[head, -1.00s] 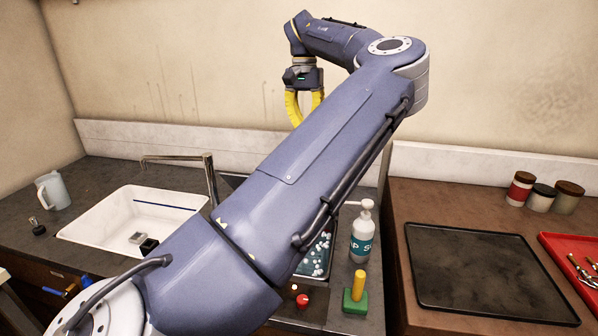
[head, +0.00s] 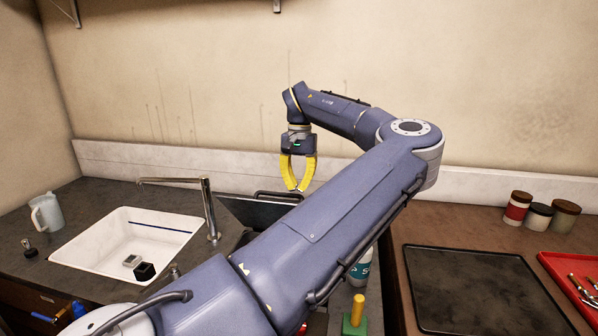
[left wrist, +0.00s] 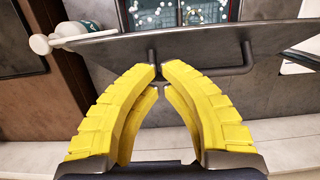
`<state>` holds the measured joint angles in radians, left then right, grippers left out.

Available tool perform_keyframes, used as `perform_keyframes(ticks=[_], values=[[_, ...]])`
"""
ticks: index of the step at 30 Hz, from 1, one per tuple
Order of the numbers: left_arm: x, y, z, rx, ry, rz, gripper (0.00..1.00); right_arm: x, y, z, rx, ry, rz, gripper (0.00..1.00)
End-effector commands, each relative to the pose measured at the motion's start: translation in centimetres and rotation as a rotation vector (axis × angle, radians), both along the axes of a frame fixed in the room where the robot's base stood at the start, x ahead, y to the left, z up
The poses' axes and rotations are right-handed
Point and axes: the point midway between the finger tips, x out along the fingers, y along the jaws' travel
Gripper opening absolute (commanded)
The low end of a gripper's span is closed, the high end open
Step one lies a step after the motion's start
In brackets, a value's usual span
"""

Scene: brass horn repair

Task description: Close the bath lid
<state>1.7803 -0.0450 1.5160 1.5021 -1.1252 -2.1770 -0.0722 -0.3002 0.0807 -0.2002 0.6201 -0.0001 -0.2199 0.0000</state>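The bath lid (head: 258,209) is a dark grey panel standing raised behind my left arm, with a bar handle along its top edge. In the left wrist view the lid (left wrist: 110,50) appears nearly edge-on with its handle (left wrist: 228,71) towards me. The bath's liquid with white bubbles (left wrist: 190,14) shows beyond it; in the head view my arm hides the bath. My left gripper (head: 297,189) has yellow fingers drawn almost together, with nothing seen between them. Its tips (left wrist: 161,73) overlap the handle in the wrist view; contact is unclear. My right gripper is out of view.
A white sink (head: 100,262) with a tap (head: 209,205) lies left of the lid. A soap bottle (head: 361,268) is partly hidden behind my arm. A green block with a yellow peg (head: 356,318) stands in front. A dark tray (head: 480,290) lies right. The back wall is close.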

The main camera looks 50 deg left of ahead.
Motion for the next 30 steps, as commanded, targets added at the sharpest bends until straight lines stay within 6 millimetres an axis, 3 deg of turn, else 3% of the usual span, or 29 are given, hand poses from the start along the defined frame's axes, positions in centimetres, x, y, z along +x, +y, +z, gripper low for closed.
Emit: perform_keyframes(ticks=[10, 30], values=[[-1.5, -1.2, -1.4, 0.000, 0.000, -0.001, 0.00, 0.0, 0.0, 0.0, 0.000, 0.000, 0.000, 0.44], [-2.5, -1.1, -1.7, 0.017, -0.021, 0.011, 0.00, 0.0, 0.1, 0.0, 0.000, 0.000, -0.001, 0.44]])
